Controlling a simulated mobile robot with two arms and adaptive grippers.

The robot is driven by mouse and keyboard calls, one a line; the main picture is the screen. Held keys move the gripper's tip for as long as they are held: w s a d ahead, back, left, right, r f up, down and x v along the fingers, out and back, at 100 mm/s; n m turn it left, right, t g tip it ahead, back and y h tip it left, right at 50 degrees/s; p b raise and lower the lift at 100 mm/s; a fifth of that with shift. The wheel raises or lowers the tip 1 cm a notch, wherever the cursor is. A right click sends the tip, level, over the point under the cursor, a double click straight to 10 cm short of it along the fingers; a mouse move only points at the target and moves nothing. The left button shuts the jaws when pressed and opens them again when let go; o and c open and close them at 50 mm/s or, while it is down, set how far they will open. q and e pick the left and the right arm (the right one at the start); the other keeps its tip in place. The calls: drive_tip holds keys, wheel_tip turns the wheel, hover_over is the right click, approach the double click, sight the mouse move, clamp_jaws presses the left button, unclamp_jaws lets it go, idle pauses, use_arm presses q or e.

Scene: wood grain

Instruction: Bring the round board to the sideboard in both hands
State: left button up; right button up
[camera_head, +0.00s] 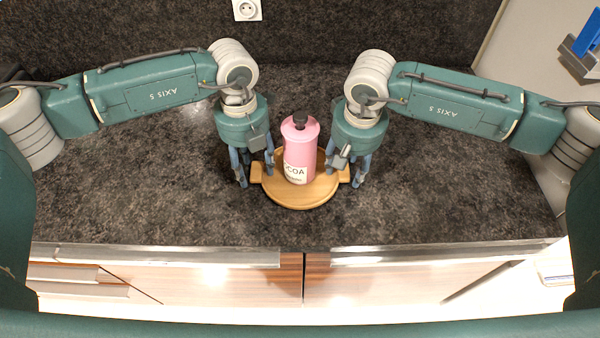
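The round wooden board (301,198) lies on the dark stone-look counter, with a short handle on its left and one on its right. A pink bottle (299,150) with a black cap and a label reading "COA" stands upright on it. My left gripper (255,178) is at the board's left handle, and my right gripper (346,178) is at its right handle. The fingers of both point down around the handles. I cannot tell whether they are closed on the wood.
The dark counter (440,190) is clear on both sides of the board. Its front edge lies above wood-fronted cabinets (220,285). A wall socket (246,9) is at the back, and a blue item (589,32) on a grey holder is at the upper right.

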use_arm(q)
clamp_jaws()
use_arm(e)
clamp_jaws()
use_arm(q)
drive_tip(key=shift+r, duration=0.1)
use_arm(e)
drive_tip(key=shift+r, duration=0.1)
